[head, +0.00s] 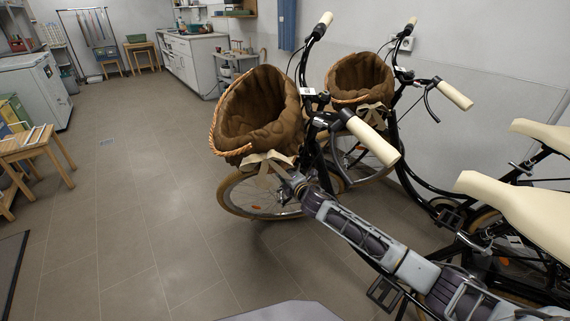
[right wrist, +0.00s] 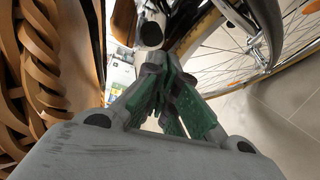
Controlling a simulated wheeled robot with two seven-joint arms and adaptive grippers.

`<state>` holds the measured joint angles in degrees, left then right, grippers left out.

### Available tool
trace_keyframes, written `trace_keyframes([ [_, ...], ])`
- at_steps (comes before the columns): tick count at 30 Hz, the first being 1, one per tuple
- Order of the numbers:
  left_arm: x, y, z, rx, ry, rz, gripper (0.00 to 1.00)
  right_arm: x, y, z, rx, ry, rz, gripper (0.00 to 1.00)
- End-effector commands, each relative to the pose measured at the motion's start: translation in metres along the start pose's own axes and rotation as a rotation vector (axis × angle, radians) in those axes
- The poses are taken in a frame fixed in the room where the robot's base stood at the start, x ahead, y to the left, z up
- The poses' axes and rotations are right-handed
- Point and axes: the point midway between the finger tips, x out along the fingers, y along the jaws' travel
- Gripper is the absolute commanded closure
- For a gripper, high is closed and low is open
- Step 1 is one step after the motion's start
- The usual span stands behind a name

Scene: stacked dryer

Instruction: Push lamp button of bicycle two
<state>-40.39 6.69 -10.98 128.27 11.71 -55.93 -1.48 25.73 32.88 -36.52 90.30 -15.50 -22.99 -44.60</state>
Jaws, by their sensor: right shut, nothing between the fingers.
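Two black bicycles stand side by side, the nearer bicycle (head: 335,150) and the farther bicycle (head: 397,130). Each has a brown-lined basket at the front; the pictures do not show which is bicycle two. My right arm reaches from the lower right to just below the nearer basket (head: 258,112). My right gripper (head: 292,180) is there, near the front wheel. In the right wrist view my right gripper (right wrist: 168,85) has its green-padded fingers together, empty. A dark round-ended metal part (right wrist: 151,32), possibly the lamp, is just beyond the fingertips. I cannot make out its button. My left gripper is out of view.
Woven wicker (right wrist: 35,65) is close on the left in the right wrist view, and a spoked wheel (right wrist: 235,50) is on the right. The tiled floor (head: 140,220) left of the bicycles is clear. A wooden table (head: 28,145) stands at the far left.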

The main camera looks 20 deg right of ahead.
Motion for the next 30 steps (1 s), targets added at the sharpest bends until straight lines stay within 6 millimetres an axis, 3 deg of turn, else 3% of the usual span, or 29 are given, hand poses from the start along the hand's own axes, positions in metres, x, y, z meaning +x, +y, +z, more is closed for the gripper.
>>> trace_keyframes([
  [14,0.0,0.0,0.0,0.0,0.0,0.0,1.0,-0.003,-0.002,-0.002,-0.001,0.0,0.0,1.0],
  [30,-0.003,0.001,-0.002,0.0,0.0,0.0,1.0,-0.028,-0.015,-0.015,0.0,0.001,0.0,1.0],
])
